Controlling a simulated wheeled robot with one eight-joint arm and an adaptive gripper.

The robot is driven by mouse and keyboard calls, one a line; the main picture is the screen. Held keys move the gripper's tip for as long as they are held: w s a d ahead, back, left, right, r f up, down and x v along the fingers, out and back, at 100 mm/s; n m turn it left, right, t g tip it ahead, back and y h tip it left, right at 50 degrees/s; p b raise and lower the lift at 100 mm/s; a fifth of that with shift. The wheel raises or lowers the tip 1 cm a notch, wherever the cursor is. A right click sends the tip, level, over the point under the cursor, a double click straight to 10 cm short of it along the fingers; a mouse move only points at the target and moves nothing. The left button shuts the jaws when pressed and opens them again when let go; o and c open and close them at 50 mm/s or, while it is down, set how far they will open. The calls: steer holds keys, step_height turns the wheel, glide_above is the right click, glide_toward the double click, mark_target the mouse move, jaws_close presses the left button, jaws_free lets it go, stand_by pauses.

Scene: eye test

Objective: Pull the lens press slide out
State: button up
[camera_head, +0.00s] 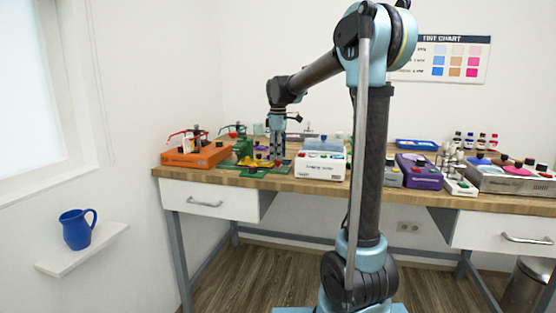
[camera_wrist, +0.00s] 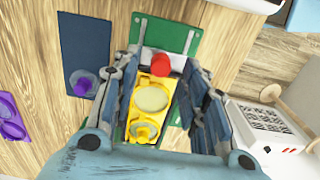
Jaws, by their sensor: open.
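The lens press is a green frame and base plate (camera_head: 243,150) on the bench, left of centre in the head view. Its green plate with two metal rods (camera_wrist: 163,38) shows in the wrist view. The yellow slide (camera_head: 255,163) lies low at the press. In the wrist view the slide (camera_wrist: 144,131) carries a pale round disc (camera_wrist: 152,99), and a red knob (camera_wrist: 157,65) shows at its upper end. My gripper (camera_head: 277,158) points down over the press. In the wrist view my gripper (camera_wrist: 160,72) is open, its fingers on either side of the slide; contact cannot be told.
An orange device (camera_head: 196,155) stands left of the press and a white box device (camera_head: 320,170) close on the right. A dark blue pad (camera_wrist: 85,45) lies beside the green plate. The bench front edge (camera_head: 225,181) is near. A blue mug (camera_head: 77,230) sits on a wall shelf.

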steer(key=shift+f, duration=1.1)
steer(key=shift+c, duration=0.5)
jaws_close()
